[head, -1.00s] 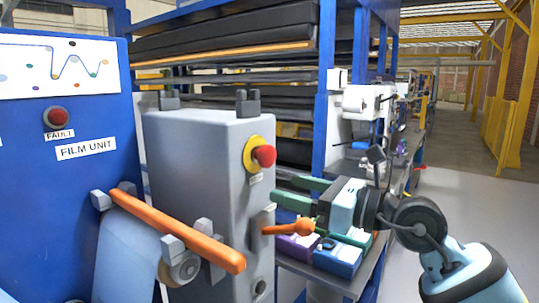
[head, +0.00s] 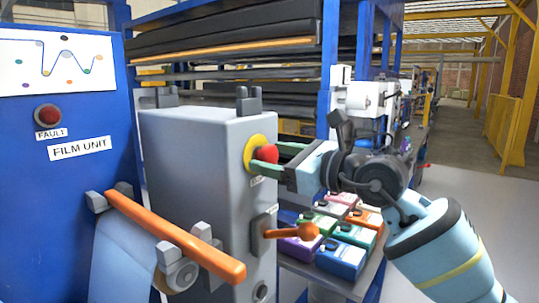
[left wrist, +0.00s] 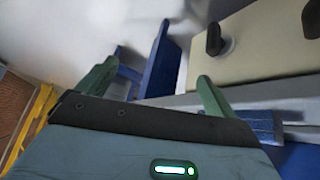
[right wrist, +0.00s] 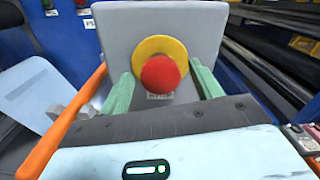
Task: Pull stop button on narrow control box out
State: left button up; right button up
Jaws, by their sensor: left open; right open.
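The narrow control box (head: 195,190) is a tall grey box left of centre in the head view. Its red stop button (head: 267,154) sits on a yellow disc (head: 254,146) high on the right face. My right gripper (head: 284,158) is open, with its green fingertips at the button. In the right wrist view the red button (right wrist: 160,73) lies between the two open fingers (right wrist: 162,90), with gaps on both sides. My left gripper (left wrist: 155,85) is open and empty in the left wrist view and is out of the head view.
An orange lever (head: 292,232) sticks out below the button. An orange bar (head: 172,232) runs in front of the box, beside a film roll. Coloured boxes (head: 340,258) lie on a shelf behind. A beige panel with a dark knob (left wrist: 260,40) is near my left gripper.

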pick_arm(q)
jog(key=shift+w+r, duration=0.1)
pick_arm(e)
jog(key=shift+x, duration=0.8)
jog(key=shift+c, duration=0.2)
jog(key=c, duration=1.3)
jog(key=shift+s+d+r+p, duration=0.15)
jog(key=shift+s+d+p, duration=0.25)
jog(key=shift+d+p, duration=0.2)
jog(key=shift+c, duration=0.2)
jog(key=shift+a+f, duration=0.1)
jog(key=shift+f, duration=0.15)
jog(key=o, duration=1)
pick_arm(q)
jog(key=shift+w+r, duration=0.1)
jog(key=shift+r, duration=0.45)
pick_arm(e)
jog(key=o, duration=0.4)
jog(key=shift+r, duration=0.1)
